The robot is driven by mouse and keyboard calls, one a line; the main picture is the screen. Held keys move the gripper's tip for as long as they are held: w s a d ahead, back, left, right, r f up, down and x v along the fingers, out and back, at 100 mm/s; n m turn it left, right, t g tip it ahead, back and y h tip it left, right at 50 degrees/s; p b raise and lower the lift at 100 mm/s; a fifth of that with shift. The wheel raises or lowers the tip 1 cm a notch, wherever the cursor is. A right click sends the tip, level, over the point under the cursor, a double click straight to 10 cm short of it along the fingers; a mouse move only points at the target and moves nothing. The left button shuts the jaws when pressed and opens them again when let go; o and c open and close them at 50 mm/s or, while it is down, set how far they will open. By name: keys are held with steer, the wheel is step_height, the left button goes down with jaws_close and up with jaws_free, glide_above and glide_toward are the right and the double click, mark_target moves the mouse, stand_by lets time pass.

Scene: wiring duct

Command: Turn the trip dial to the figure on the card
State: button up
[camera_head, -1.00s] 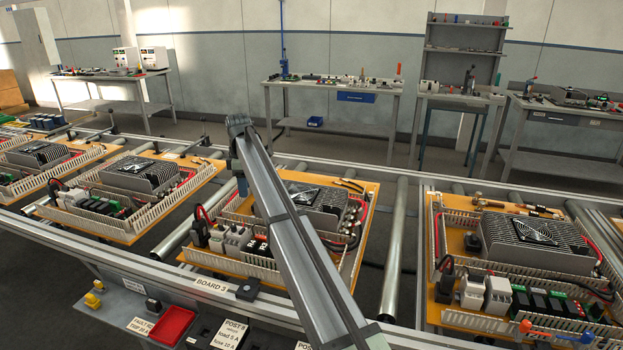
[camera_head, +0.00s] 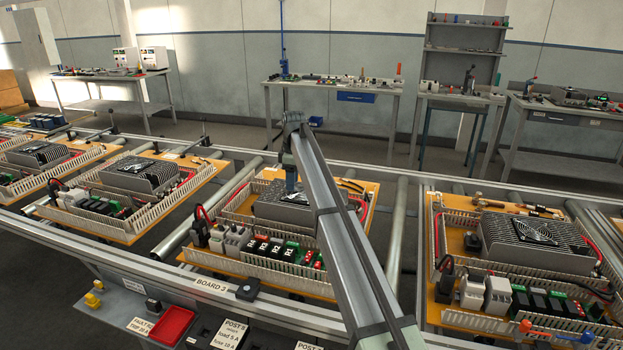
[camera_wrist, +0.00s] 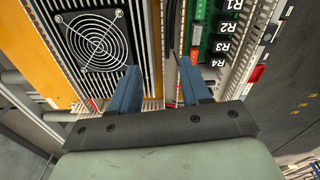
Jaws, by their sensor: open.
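My gripper (camera_wrist: 158,88) is open and empty, its two blue fingers apart. In the head view it hangs over the finned heatsink (camera_head: 270,212) of the Board 3 assembly. In the wrist view the heatsink and its fan (camera_wrist: 97,40) lie left of the fingers. The relay row marked R1 to R4 (camera_wrist: 222,45) lies to their right, also showing at the front of the board (camera_head: 268,250). A card (camera_head: 142,325) with "FAULT" and "TRIP" stands at lower left; I cannot read its figure surely. I cannot make out the trip dial.
Slotted wiring duct (camera_head: 265,277) edges the board, close to the relays. A red tray (camera_head: 172,325) and a "POST" card (camera_head: 231,333) stand in front. Similar boards lie left and right on the roller conveyor. Bare rollers (camera_head: 396,235) lie right of Board 3.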

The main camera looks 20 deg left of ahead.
steer(key=w+d+m, duration=0.1)
steer(key=w+d, duration=0.2)
steer(key=d, duration=0.2)
steer(key=shift+d, duration=0.4)
steer(key=shift+w+f, duration=0.1)
steer(key=m+y, duration=0.1)
steer(key=y, duration=0.3)
glide_above(233, 226)
steer(key=d, duration=0.6)
steer(key=x, duration=1.4)
steer(key=shift+w+d, duration=0.1)
jaws_close()
